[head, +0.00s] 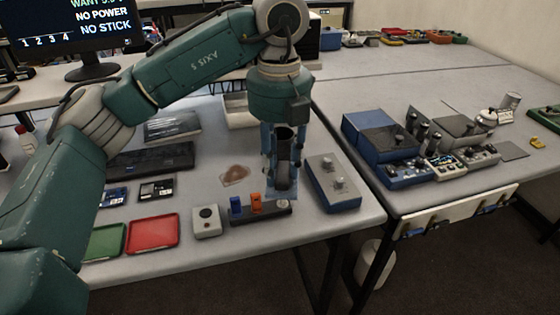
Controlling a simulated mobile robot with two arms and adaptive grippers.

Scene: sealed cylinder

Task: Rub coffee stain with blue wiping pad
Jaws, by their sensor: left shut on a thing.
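The coffee stain (236,173) is a small brown patch on the grey table, left of my left gripper. My left gripper (283,180) points down over the table, just behind a dark strip with blue and orange parts. It is shut on the blue wiping pad (273,193), a light blue piece showing low at the fingers and mostly hidden by them. The pad is to the right of the stain and apart from it in the picture. I cannot tell whether it touches the table. My right gripper is not in view.
A blue-sided box with knobs (333,182) stands close right of the gripper. The dark strip (262,212) and a grey button box (206,221) lie in front. Red (153,233) and green (105,242) trays lie front left. A black keyboard-like slab (152,160) lies behind them.

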